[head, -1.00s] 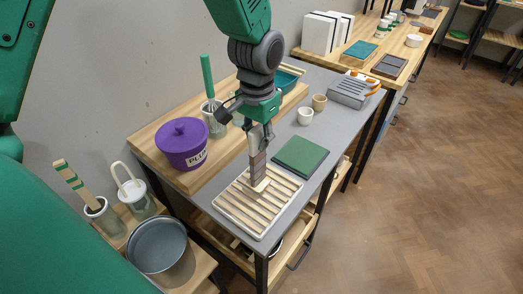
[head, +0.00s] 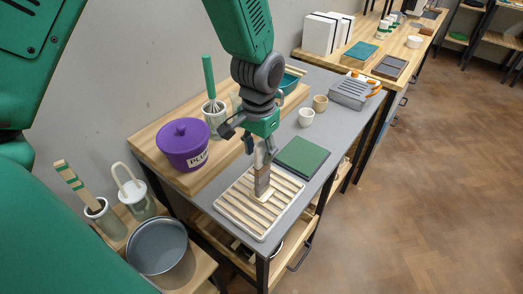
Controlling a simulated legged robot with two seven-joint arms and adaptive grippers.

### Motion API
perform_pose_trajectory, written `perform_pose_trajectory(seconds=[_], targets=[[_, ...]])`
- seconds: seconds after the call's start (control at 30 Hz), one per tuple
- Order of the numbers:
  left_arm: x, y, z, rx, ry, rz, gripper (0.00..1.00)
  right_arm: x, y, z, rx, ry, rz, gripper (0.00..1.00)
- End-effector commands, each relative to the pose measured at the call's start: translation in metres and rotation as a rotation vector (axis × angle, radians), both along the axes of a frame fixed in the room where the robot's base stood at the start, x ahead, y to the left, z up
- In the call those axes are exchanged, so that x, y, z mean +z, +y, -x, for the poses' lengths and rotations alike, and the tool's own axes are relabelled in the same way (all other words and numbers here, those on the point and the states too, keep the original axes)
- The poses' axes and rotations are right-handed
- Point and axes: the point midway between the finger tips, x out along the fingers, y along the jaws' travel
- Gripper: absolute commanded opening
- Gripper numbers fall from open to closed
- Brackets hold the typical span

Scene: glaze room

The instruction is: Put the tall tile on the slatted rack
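The tall tile (head: 262,182) is a narrow grey-brown upright piece with a pale foot. It stands nearly upright over the slatted rack (head: 236,212), its foot at the slats near the rack's middle right. I cannot tell whether the foot bears on the slats. The rack is a pale wooden frame with slats on the grey worktop. My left gripper (head: 262,156) points down from above and is shut on the tile's upper part, hiding its top. My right gripper is not in view.
A green tile (head: 302,155) lies close behind the rack. Two small cups (head: 306,117) stand farther back. A purple lidded pot (head: 184,143) and a whisk jar (head: 214,112) stand on the wooden board at left. A metal bucket (head: 160,248) is at lower left.

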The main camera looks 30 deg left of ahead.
Motion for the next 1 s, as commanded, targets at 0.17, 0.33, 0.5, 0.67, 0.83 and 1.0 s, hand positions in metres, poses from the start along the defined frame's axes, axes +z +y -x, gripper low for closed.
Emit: perform_pose_trajectory(seconds=[0.17,0.33,0.5,0.67,0.83,1.0], targets=[[0.02,-0.002,-0.001,-0.002,-0.005,-0.002,0.35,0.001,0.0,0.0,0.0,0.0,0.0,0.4],[0.058,-0.003,-0.001,-0.002,-0.008,-0.002,0.35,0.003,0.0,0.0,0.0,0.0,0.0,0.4],[0.092,-0.001,-0.001,-0.001,-0.006,-0.001,0.35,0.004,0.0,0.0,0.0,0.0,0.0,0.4],[0.113,0.0,-0.001,-0.001,-0.003,0.0,0.35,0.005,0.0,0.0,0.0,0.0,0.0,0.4],[0.122,0.0,0.0,-0.001,0.0,0.0,0.35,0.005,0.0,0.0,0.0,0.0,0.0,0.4],[0.123,-0.001,0.0,-0.001,0.0,-0.001,0.35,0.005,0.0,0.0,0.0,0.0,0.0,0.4]])
